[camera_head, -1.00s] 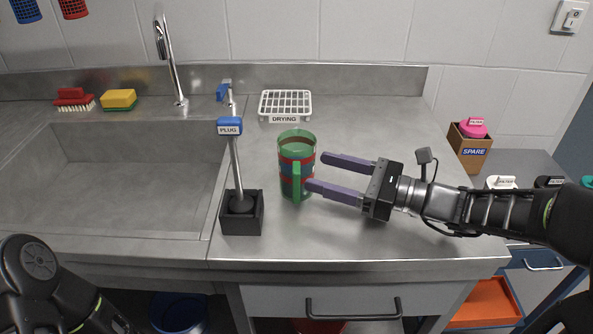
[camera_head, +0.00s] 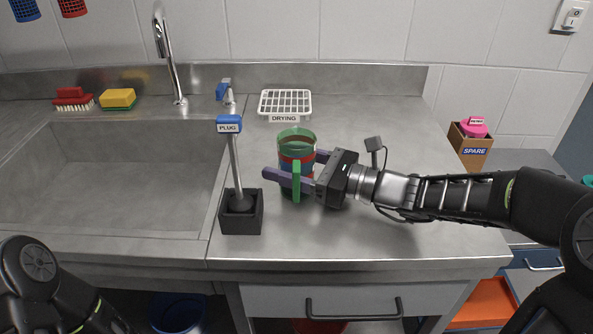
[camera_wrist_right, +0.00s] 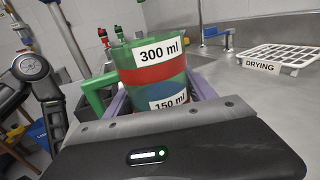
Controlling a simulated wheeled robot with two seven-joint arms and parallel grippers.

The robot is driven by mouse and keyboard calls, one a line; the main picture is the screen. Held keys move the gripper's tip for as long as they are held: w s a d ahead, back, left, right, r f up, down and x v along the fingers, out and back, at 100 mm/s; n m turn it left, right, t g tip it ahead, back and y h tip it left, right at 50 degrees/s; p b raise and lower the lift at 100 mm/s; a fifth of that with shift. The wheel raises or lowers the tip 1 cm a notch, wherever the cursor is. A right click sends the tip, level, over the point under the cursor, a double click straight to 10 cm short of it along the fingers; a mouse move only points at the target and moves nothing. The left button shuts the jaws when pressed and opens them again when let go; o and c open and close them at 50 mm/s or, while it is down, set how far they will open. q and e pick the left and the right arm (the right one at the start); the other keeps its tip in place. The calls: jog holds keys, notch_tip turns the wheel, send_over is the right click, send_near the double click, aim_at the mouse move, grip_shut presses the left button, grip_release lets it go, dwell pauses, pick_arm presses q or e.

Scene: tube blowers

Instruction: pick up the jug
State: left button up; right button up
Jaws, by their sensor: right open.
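The jug (camera_head: 297,143) is a green, see-through cup with red and blue bands and a green handle facing the front. It stands upright on the steel counter, right of the plug stand. My right gripper (camera_head: 283,168) reaches in from the right with its two purple fingers around the jug, one in front and one behind. It is open. In the right wrist view the jug (camera_wrist_right: 155,62) sits between the fingers, with labels "300 ml" and "150 ml" facing the camera. Contact cannot be told. My left arm shows at the lower left; its gripper is out of view.
The plug (camera_head: 230,126) on its rod stands in a black holder (camera_head: 241,222) close left of the jug. The sink (camera_head: 130,170) lies further left. A white drying rack (camera_head: 285,104) is behind. A brown spare box (camera_head: 470,148) is at right.

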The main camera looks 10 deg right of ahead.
jog(key=shift+w+a, duration=0.15)
jog(key=shift+a, duration=0.1)
dwell(0.4)
jog(key=c, duration=1.3)
jog(key=shift+r, duration=0.15)
notch_tip(320, 180, up, 10)
jog(key=shift+f+p, duration=0.1)
jog(key=shift+p, duration=0.95)
